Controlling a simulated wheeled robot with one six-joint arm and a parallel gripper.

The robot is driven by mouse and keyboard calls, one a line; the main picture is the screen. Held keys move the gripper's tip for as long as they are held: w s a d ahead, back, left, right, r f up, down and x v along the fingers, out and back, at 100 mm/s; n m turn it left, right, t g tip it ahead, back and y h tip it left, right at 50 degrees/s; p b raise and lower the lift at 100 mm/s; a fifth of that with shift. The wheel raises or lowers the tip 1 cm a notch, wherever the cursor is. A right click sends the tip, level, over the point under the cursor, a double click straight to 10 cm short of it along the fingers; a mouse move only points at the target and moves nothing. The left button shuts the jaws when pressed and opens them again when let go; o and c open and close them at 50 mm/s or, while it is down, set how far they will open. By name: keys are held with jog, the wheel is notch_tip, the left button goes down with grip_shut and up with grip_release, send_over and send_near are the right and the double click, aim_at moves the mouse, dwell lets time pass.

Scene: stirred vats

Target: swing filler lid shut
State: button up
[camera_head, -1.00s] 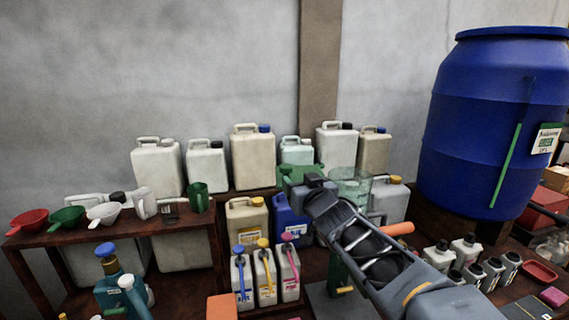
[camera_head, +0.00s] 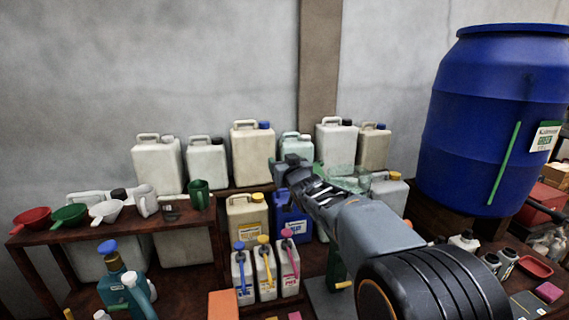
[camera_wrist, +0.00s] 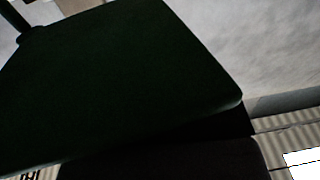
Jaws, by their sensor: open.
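My gripper (camera_head: 284,163) is at the far end of my outstretched arm, right of centre in the head view, in front of the jugs along the wall. Its jaws are open, and nothing shows between them. A pale green see-through vessel (camera_head: 347,178) stands just behind and right of it, partly hidden by my arm. In the wrist view a dark green flat panel (camera_wrist: 120,80), which looks like the filler lid, fills much of the picture at a slant, very close. I cannot tell whether my gripper touches it. Its hinge is not clear.
White and beige jugs (camera_head: 252,153) line the wall. Three small bottles with coloured pumps (camera_head: 265,272) stand below my gripper. A shelf with funnels (camera_head: 70,214) is at left. A big blue barrel (camera_head: 480,120) stands at right. The wall above is bare.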

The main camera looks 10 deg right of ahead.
grip_shut()
dwell(0.6)
jog(key=shift+r, duration=0.1)
